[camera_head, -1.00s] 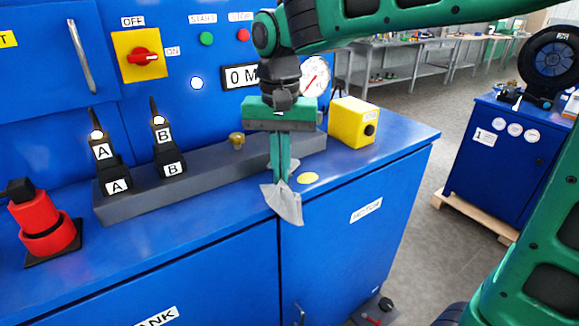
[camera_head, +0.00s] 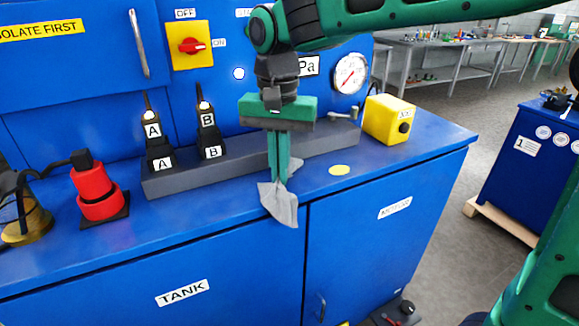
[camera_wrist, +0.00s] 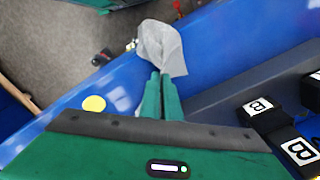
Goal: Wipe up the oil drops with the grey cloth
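My gripper (camera_head: 279,182) is shut on the grey cloth (camera_head: 280,205), which hangs from the fingertips at the front edge of the blue bench top. In the wrist view the cloth (camera_wrist: 162,48) spreads beyond the closed fingers. I cannot tell whether the cloth touches the bench. A flat round yellow spot (camera_head: 340,170) lies on the bench top to the right of the cloth, apart from it. It also shows in the wrist view (camera_wrist: 94,103). I cannot tell whether this spot is oil. No clear drops show elsewhere; the bench behind the fingers is partly hidden.
A grey rail (camera_head: 234,162) with two black A and B levers runs behind my gripper. A yellow box (camera_head: 388,118) stands to the right. A red cylinder (camera_head: 95,190) and a brass-based object (camera_head: 27,222) stand left. The front strip between is clear.

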